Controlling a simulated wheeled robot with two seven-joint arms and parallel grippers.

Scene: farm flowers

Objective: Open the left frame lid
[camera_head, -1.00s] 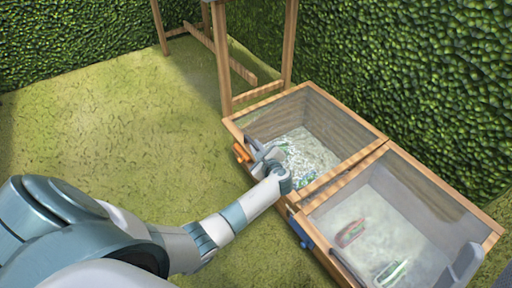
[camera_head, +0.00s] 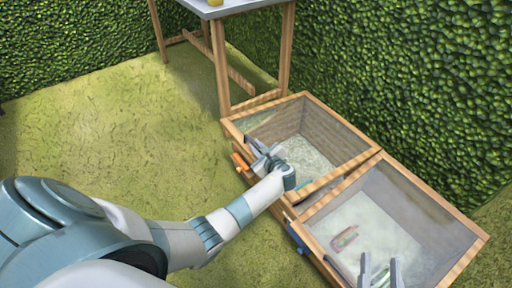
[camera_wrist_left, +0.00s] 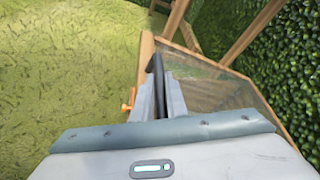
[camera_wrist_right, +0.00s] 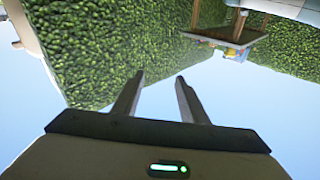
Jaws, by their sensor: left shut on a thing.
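The left frame (camera_head: 225,130) is a wooden box with a clear lid (camera_head: 342,142), standing beside the right frame. I cannot tell from the head view whether its lid is flat or slightly raised. My left gripper (camera_head: 257,149) is at its front edge, beside an orange latch (camera_head: 240,162). In the left wrist view, the fingers (camera_wrist_left: 160,82) are closed around a dark handle (camera_wrist_left: 157,65) at the wooden edge; the orange latch (camera_wrist_left: 129,100) is just left of them. My right gripper (camera_head: 380,266) is open and empty in front of the right frame; its fingers (camera_wrist_right: 160,78) also show apart.
The right frame (camera_head: 455,265) has a clear lid, a blue latch (camera_head: 298,240) and a reddish object (camera_head: 345,238) visible within. A wooden table (camera_head: 225,8) stands behind the left frame. Hedges (camera_head: 420,90) close the back; open grass (camera_head: 110,130) lies to the left.

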